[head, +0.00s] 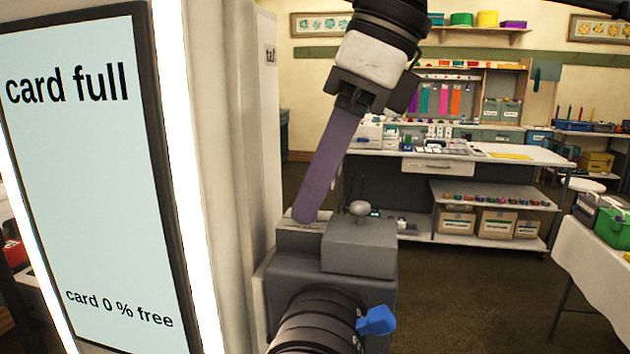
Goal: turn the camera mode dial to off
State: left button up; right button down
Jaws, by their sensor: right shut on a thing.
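The grey camera (358,247) stands low in the middle of the head view, with its black lens (318,322) toward the bottom. A small rounded knob (359,208) sits on its top, and a blue lever (376,321) is beside the lens. I cannot tell for sure which part is the mode dial. My right gripper (351,102) comes down from above, shut on a flat purple strip (327,165). The strip slants down to the left, and its rounded lower end is at the camera's top left, hiding what is under it. My left gripper is out of view.
A screen (85,170) reading "card full" and "card 0 % free" stands close at the left, in a white booth frame (215,150) beside the camera. Behind, a workbench (540,156) holds boxes and small items. A white-covered table (595,265) is at the right. Floor between is clear.

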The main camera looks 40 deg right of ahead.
jog(key=n, duration=0.1)
jog(key=n+g, duration=0.1)
jog(key=n, duration=0.1)
jog(key=n+y, duration=0.1)
jog(key=n, duration=0.1)
jog(key=shift+w+d+g, duration=0.15)
jog(key=shift+w+g, duration=0.15)
jog(key=shift+g, duration=0.1)
jog(key=shift+w+n+g, duration=0.1)
jog(key=shift+n+g, duration=0.5)
jog(key=shift+n, duration=1.1)
jog(key=c, duration=1.6)
grip_release()
jog(key=shift+c, duration=0.2)
jog(key=shift+o, duration=0.3)
jog(key=shift+f, duration=0.1)
